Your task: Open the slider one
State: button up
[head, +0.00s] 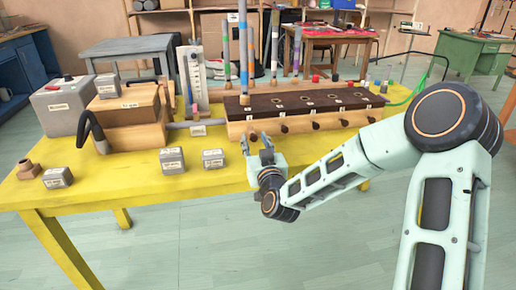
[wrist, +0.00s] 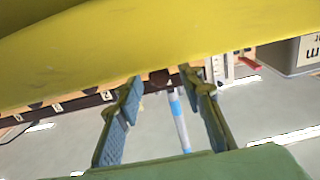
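A long wooden box (head: 330,116) with a dark top stands on the yellow table, with several dark round knobs along its front face. I take these for the sliders; their labels are too small to read. In the wrist view my two fingers (wrist: 160,88) are spread with nothing gripped. A dark knob (wrist: 159,78) shows between the fingertips, apart from both; I cannot tell the exact distance.
Small grey labelled blocks (head: 172,160) and (head: 213,158) lie left of my gripper on the yellow table (head: 120,184). A wooden block with a black handle (head: 92,130) and a grey box (head: 62,107) stand further left.

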jog(key=v, duration=1.1)
jog(key=shift+s, duration=0.3)
jog(key=shift+d, duration=0.1)
